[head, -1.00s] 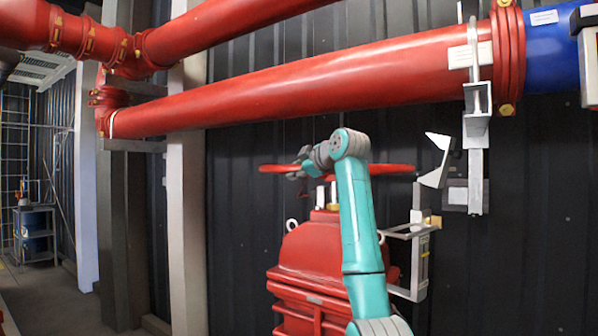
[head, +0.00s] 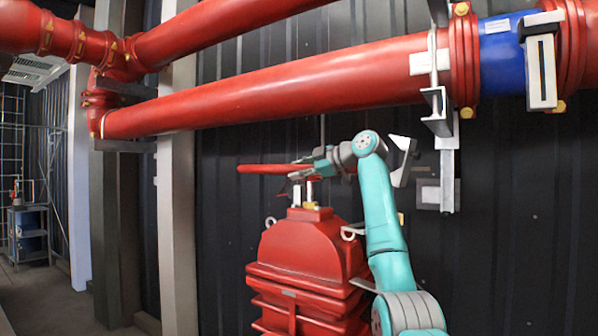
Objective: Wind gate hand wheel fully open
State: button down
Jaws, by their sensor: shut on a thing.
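The red gate hand wheel (head: 262,168) is seen nearly edge-on in the head view, on top of the red valve body (head: 303,246). Only its left part shows clearly; my arm hides the right part. My gripper (head: 301,172) is shut on the hand wheel rim, near the middle of the wheel as pictured. The fingers are small and partly blend with the rim, so the exact grip is hard to see. Pale posts (head: 310,191) stand just below the wheel.
A large red pipe (head: 280,97) runs above the wheel, joining a blue section (head: 503,63) at the right. A grey bracket (head: 447,165) hangs from it, right of my arm. A grey column (head: 178,220) stands left of the valve. A small cart (head: 30,235) is far left.

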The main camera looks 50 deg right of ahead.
jog(key=shift+s+d+f+n+g+y, duration=0.15)
jog(key=shift+s+d+n+y, duration=0.3)
jog(key=shift+s+d+y, duration=0.35)
jog(key=shift+s+d+f+n+g+y, duration=0.15)
jog(key=shift+s+d+n+y, duration=0.35)
jog(key=shift+s, duration=0.45)
jog(key=c, duration=0.8)
grip_release()
jog(key=shift+r, duration=0.1)
jog(key=shift+c, duration=0.2)
jog(key=shift+r, duration=0.1)
jog(key=shift+a+r, duration=0.1)
